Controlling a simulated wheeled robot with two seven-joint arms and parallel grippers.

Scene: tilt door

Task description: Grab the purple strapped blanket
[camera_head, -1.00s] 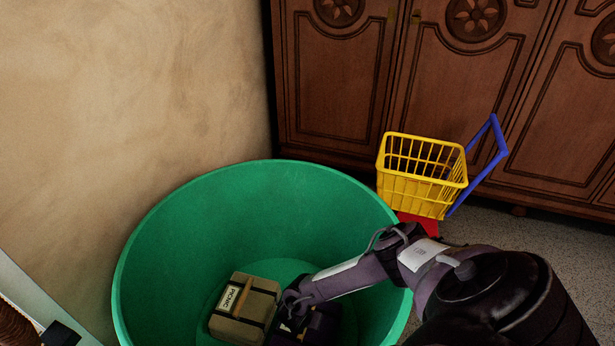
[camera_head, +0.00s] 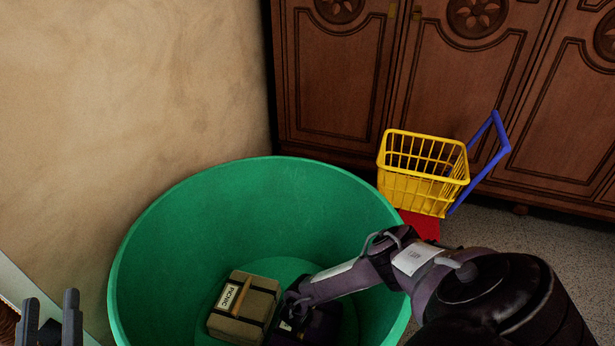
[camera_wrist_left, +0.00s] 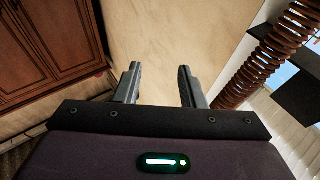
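The purple strapped blanket (camera_head: 322,324) is a dark bundle on the floor of the green tub (camera_head: 250,205), at the bottom of the head view. My right arm reaches into the tub from the right, and its gripper (camera_head: 292,304) is at the blanket's upper left side. Its fingertips are hidden, so I cannot tell whether they hold the blanket. My left gripper (camera_head: 50,318) is at the lower left, outside the tub, with two fingers apart. In the left wrist view it (camera_wrist_left: 160,85) is open and empty, facing the wall.
A tan strapped bundle marked PICNIC (camera_head: 240,308) lies left of the blanket in the tub. A yellow toy cart (camera_head: 422,190) with a blue handle stands behind the tub at right, before a carved wooden cabinet (camera_head: 335,90). A beige wall (camera_head: 120,100) borders the left.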

